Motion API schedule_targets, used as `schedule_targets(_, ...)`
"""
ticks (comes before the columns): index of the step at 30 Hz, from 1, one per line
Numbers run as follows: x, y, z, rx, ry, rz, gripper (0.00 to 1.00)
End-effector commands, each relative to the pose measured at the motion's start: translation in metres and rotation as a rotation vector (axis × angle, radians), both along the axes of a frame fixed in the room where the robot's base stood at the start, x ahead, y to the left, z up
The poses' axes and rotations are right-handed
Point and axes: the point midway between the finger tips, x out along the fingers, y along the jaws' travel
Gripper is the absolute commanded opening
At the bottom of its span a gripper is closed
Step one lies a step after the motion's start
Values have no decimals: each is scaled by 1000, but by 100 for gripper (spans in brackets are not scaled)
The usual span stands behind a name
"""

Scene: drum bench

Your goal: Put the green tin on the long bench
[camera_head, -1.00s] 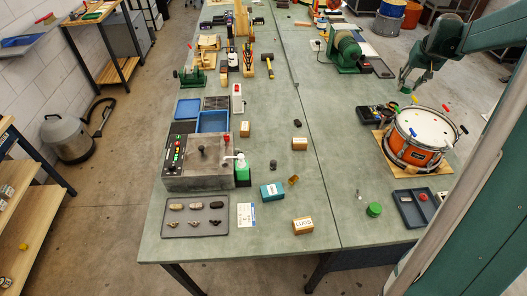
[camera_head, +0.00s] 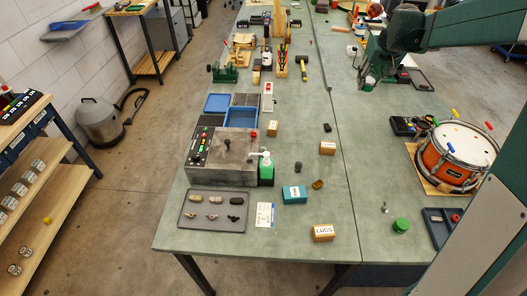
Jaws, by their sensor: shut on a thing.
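My gripper (camera_head: 376,76) is at the upper right, over the far part of the long bench (camera_head: 290,160). It is shut on a small green thing (camera_head: 369,83), which I take for the green tin. It is small and partly hidden by my jaws, and it overlaps the green machine behind. I cannot tell its height above the bench. A separate round green, lidded-looking object (camera_head: 401,226) stands on the bench at the near right, apart from my gripper.
An orange drum (camera_head: 452,158) and a dark tray (camera_head: 438,232) take up the right side. A grey control box (camera_head: 225,158), a teal box (camera_head: 294,195) and a LUGS box (camera_head: 324,233) stand nearer the left. The bench between the box row and the drum is largely clear.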

Motion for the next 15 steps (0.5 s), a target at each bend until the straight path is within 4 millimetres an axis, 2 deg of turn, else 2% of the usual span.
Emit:
schedule_targets(1,0,17,-2,0,0,21,19)
schedule_targets(3,-1,39,-2,1,0,46,19)
schedule_targets(15,-14,160,-3,0,0,191,19)
